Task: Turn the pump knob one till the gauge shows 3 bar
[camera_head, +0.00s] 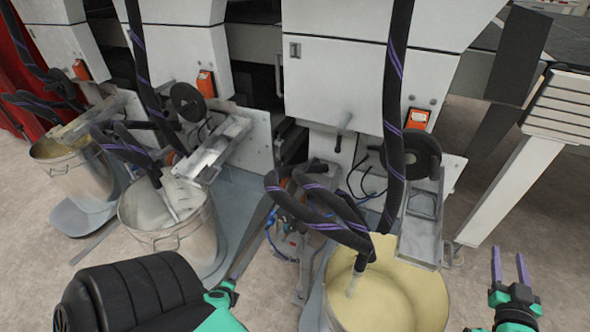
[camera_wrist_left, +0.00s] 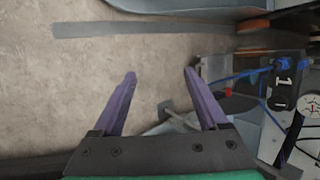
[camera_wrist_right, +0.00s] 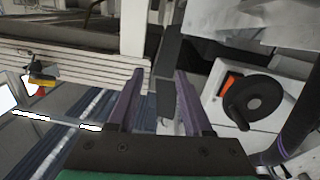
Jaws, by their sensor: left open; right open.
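The pump unit (camera_head: 297,215) stands low between two buckets in the head view, partly hidden by black hoses. In the left wrist view, a dark plate marked 1 (camera_wrist_left: 283,82) is at the right, with a white round gauge (camera_wrist_left: 310,108) beside it. The gauge reading is too small to tell, and I cannot clearly make out the pump knob. My left gripper (camera_wrist_left: 160,75) is open and empty, with the pump to the right of its fingers. My right gripper (camera_head: 508,253) is open and empty over the floor at the right, clear of the pump.
A bucket of cream liquid (camera_head: 435,285) stands in front of the pump's right side, and a metal bucket (camera_head: 190,245) stands left. Thick black hoses (camera_head: 393,110) hang down nearby. The right wrist view shows a black handwheel (camera_wrist_right: 255,103). Floor at the right (camera_head: 555,215) is clear.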

